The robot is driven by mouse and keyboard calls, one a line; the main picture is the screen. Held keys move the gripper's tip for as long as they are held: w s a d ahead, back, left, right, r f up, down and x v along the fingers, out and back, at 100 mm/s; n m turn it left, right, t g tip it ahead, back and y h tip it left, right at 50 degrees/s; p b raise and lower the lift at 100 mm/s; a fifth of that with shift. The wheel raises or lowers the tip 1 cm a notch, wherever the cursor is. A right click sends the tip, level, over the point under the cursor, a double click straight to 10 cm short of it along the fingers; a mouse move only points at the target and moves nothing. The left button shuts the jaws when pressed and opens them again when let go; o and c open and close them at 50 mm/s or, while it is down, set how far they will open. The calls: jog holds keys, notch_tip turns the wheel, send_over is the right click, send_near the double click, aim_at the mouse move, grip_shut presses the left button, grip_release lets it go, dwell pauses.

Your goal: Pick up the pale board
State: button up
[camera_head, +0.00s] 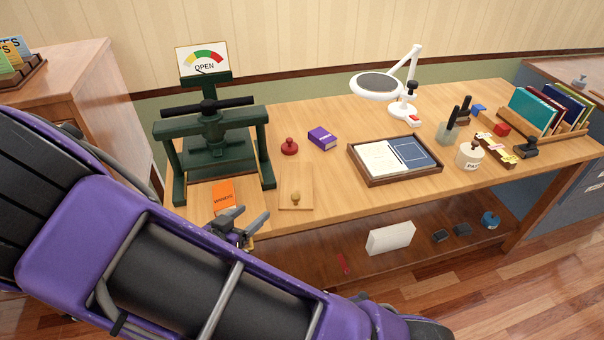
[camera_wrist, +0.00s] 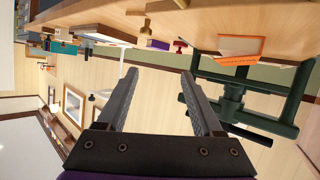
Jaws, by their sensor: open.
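The pale board (camera_head: 296,200) lies flat near the table's front edge, with a brass-coloured knob (camera_head: 296,197) on top. My gripper (camera_head: 247,216) is at the front edge of the table, left of and nearer than the board, apart from it. In the wrist view my gripper (camera_wrist: 168,73) has its two fingers spread with nothing between them. That view is turned upside down.
An orange book (camera_head: 223,195) lies left of the board, before a green press (camera_head: 212,150). A red stamp (camera_head: 289,146) and purple book (camera_head: 322,138) lie behind. A tray (camera_head: 370,180) with books stands to the right. Bare tabletop separates board and tray.

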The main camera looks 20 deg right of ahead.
notch_tip(320, 180, down, 2)
jog(key=s+d+g+h, duration=0.1)
jog(key=d, duration=0.1)
jog(key=b, duration=0.1)
send_near(293, 198)
jog(key=w+d, duration=0.1)
jog(key=w+d+f, duration=0.1)
jog(key=d, duration=0.1)
jog(key=shift+f+m, duration=0.15)
jog(key=shift+m, duration=0.25)
jog(key=shift+a+b+x, duration=0.25)
jog(key=shift+b+x, duration=0.1)
jog(key=shift+x, duration=2.75)
jog(key=shift+w+f, duration=0.15)
grip_shut()
